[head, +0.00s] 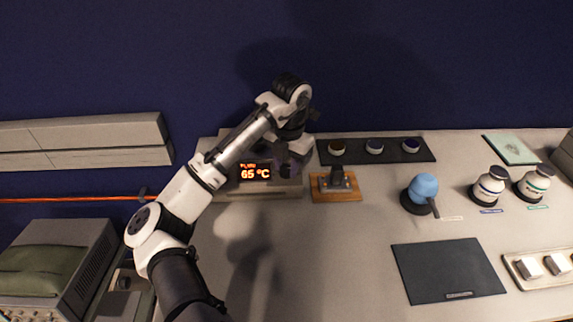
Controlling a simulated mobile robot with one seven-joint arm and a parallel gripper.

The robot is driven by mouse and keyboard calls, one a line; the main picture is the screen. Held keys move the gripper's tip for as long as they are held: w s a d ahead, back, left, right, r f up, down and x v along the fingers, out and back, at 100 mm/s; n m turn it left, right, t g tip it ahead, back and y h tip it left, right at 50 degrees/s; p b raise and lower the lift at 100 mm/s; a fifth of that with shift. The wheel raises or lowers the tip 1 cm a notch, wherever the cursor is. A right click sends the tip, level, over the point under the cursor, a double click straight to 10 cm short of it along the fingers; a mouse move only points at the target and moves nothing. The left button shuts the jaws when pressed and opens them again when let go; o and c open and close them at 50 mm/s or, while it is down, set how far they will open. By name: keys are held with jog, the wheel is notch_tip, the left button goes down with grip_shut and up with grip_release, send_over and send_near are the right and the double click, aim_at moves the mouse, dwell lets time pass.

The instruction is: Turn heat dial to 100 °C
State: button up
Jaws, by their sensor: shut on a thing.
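The heater unit (228,187) is a grey box at the back of the bench, left of centre, partly covered by my arm. Its display (255,173) glows orange and reads 65 °C, with small blurred text above. My gripper (288,168) points down at the unit's right front, just right of the display. It is shut on the heat dial there. The dial is mostly hidden by the dark fingers, so I cannot make out its marks or pointer.
A metal piece on a wooden board (335,195) stands close right of my gripper. A black tray (420,154) with several small pots, a blue round-bottomed vessel (424,187), two white bottles (489,186) and a dark mat (448,272) lie further right. The front centre bench is clear.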

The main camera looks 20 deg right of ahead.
dwell(0.4)
jog(key=o, duration=1)
jog(key=shift+r, duration=0.15)
